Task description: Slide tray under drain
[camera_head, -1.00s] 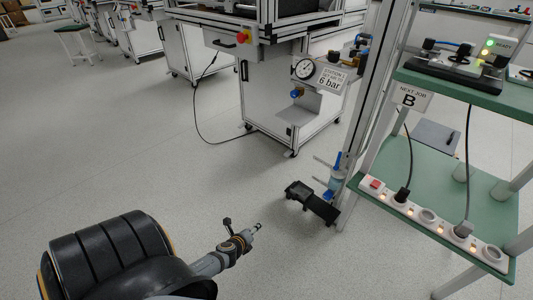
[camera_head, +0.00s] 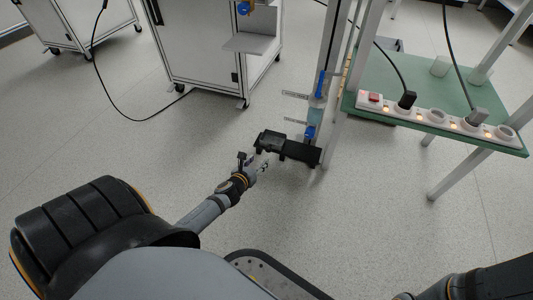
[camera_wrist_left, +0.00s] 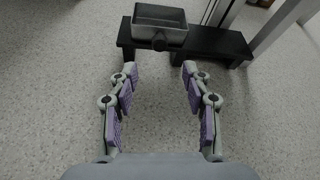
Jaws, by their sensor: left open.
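A small dark grey tray (camera_wrist_left: 160,22) with a round knob (camera_wrist_left: 159,42) on its near side sits on the left part of a low black stand (camera_wrist_left: 215,42). In the head view the tray (camera_head: 270,141) and stand (camera_head: 303,152) are on the floor, at the foot of a post. A drain fitting with a blue part (camera_head: 309,132) is on the post above the stand's right part. My left gripper (camera_wrist_left: 160,70) is open and empty, its fingers spread either side of the knob's line and short of it. It shows small in the head view (camera_head: 264,166). My right gripper is out of view.
A green-topped shelf (camera_head: 445,85) with a power strip (camera_head: 437,118) stands to the right of the post. A white cabinet (camera_head: 200,50) on castors is behind, with a black cable (camera_head: 105,85) on the floor. The floor left of the stand is clear.

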